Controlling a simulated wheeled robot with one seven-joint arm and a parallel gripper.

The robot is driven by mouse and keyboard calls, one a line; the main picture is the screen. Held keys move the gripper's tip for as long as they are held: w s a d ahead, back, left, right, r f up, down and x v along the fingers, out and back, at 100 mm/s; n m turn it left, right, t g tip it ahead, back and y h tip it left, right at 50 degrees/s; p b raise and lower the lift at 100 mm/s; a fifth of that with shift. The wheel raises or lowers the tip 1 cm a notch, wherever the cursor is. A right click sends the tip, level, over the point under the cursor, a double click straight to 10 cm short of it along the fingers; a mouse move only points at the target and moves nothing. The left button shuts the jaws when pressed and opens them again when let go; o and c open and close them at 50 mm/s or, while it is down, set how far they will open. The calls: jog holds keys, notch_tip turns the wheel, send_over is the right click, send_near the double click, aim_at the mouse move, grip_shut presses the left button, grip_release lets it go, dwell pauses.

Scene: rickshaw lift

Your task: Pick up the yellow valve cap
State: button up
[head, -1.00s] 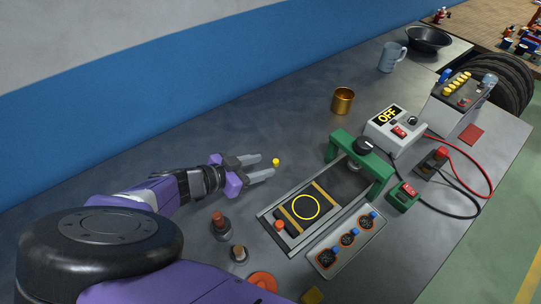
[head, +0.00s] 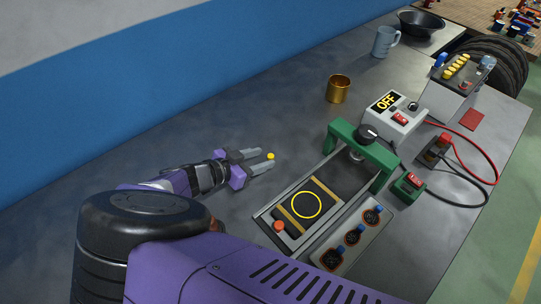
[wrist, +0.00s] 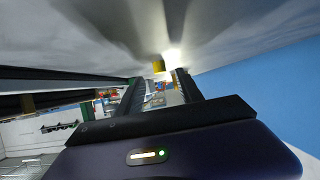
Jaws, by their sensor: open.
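My gripper (head: 265,158) lies low over the bench, pointing right. The fingers also show open in the wrist view (wrist: 160,84). I cannot tell whether either finger touches the cap.
A green-framed press (head: 362,146) with the ringed pad stands right of the gripper. A panel with several blue-topped knobs (head: 352,237) lies in front. A brass cup (head: 338,89) and a blue mug (head: 385,42) stand farther back. The bench behind the gripper is clear.

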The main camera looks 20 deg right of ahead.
aim_at(271, 155)
jog(key=shift+x, duration=1.65)
jog(key=shift+f, duration=0.1)
grip_shut()
